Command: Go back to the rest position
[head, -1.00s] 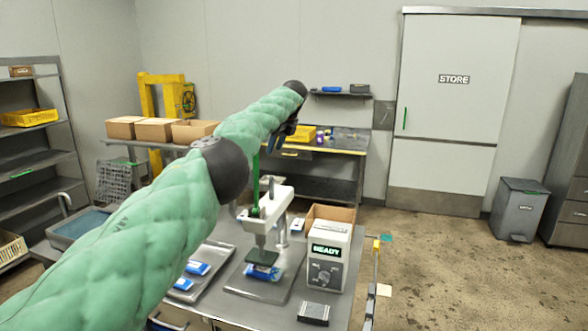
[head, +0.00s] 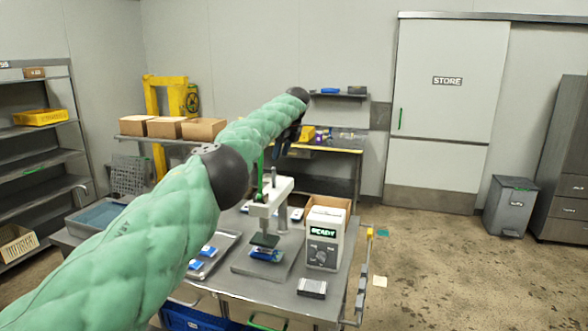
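My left arm comes in from the left, covered in green padding, and reaches out over the steel table. My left gripper (head: 284,140) is dark and hangs at the far end of the arm, above and beyond the press. It is small and partly hidden by the arm, so I cannot tell whether its fingers are open or shut. My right gripper is not in view. On the table a white press (head: 271,205) stands over a blue packet (head: 265,255). A control box (head: 325,238) beside it shows READY.
A tray (head: 219,258) with blue packets lies left of the press. An open carton (head: 328,201) stands behind the control box. Shelves (head: 38,160) stand at left.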

